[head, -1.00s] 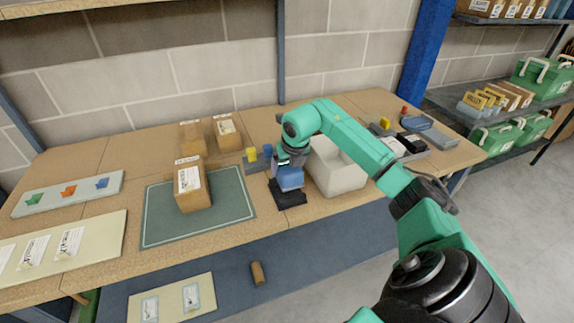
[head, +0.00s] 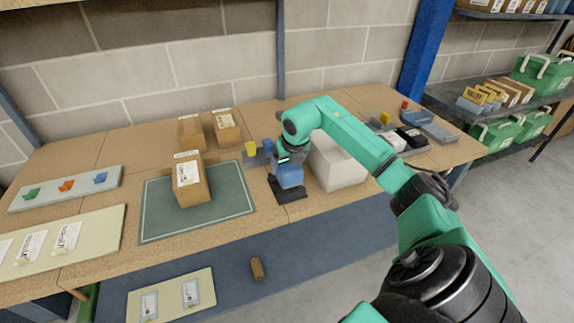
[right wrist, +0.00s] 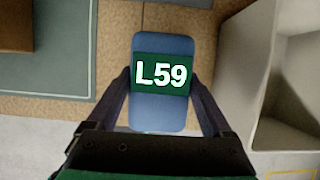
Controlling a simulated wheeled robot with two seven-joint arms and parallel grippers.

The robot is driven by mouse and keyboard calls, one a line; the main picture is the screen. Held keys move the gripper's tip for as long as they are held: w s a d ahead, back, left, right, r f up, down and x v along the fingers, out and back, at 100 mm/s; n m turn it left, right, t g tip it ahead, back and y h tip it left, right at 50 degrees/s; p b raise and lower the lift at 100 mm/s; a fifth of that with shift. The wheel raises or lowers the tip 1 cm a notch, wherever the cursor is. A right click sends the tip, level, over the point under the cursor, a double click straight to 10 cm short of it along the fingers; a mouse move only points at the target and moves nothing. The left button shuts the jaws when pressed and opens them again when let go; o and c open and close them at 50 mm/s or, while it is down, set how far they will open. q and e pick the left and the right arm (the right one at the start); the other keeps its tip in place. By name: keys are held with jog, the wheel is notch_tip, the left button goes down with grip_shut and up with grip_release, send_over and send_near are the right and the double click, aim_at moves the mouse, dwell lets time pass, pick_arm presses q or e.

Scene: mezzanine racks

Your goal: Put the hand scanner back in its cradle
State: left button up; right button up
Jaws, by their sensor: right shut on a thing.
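The blue hand scanner (head: 290,177) is in my right gripper (head: 288,163), which points down over the table in the head view. In the right wrist view the scanner (right wrist: 162,112) shows its blue top with a green "L59" label, and one dark finger lies along each side. The black cradle (head: 293,195) stands on the table directly under the scanner. The scanner's lower end meets the cradle in the picture; whether it is seated or just above it I cannot tell. The wrist view hides the cradle. My left gripper is not in view.
A pale open bin (head: 338,165) stands close to the right of the cradle. Small yellow and blue items (head: 257,149) stand just behind it. A green mat (head: 228,209) with a cardboard box (head: 190,183) lies to the left. The table's front edge is near.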

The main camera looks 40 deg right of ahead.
jog(key=shift+f+b, duration=0.8)
jog(key=shift+f, duration=0.3)
jog(key=o, duration=1.4)
jog(key=shift+o, duration=0.2)
jog(key=shift+r, duration=0.1)
jog(key=shift+s+a+r, duration=0.1)
jog(key=shift+s+r, duration=0.05)
jog(key=shift+r, duration=0.2)
jog(key=b+v, duration=0.2)
jog(key=v, duration=1.1)
jog(key=shift+s+r, duration=0.25)
jog(key=shift+r, duration=0.1)
jog(key=shift+a+f, duration=0.1)
jog(key=shift+a, duration=0.05)
